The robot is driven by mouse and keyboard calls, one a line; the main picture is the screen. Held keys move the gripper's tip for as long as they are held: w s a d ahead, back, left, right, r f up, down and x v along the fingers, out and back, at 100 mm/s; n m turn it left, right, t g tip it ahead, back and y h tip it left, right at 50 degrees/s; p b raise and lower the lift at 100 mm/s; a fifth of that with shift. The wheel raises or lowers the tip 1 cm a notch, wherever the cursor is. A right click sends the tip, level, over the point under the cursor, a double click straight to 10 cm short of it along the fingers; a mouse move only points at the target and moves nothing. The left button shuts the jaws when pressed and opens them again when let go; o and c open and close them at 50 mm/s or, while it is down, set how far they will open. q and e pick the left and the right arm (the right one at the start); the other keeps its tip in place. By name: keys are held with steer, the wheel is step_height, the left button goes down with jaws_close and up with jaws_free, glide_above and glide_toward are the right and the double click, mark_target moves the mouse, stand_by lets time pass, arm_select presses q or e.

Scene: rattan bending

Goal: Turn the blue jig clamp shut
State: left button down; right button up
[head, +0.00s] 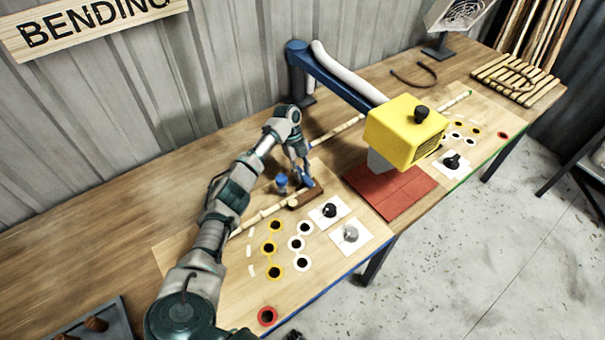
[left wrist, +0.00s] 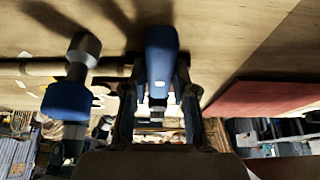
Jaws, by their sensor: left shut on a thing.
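The blue jig clamp (head: 306,182) stands on a brown block (head: 314,193) on the light board. My left gripper (head: 302,165) reaches down over the clamp and is shut on its blue handle. In the left wrist view the blue handle (left wrist: 160,60) sits between the two fingers of my left gripper (left wrist: 158,100). A second blue-topped post (head: 281,181) stands just left of it and also shows in the left wrist view (left wrist: 70,95). A pale rattan pole (head: 262,214) runs along the board by the block. My right gripper is not in view.
A yellow machine head (head: 403,131) on a blue arm hangs over a red mat (head: 390,190), right of the clamp. Black and grey knobs (head: 330,210) and ringed holes (head: 275,226) lie in front. A slatted rack (head: 518,80) lies at the far right.

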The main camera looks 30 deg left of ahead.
arm_select(q)
steer(key=shift+w+r, duration=0.1)
steer(key=shift+r, duration=0.05)
steer(key=c, duration=1.1)
jaws_free()
steer(key=shift+o, duration=0.9)
steer(key=v, duration=1.1)
steer(key=shift+w+a+r, duration=0.15)
steer(key=shift+a+r, duration=0.1)
steer(key=shift+r, duration=0.05)
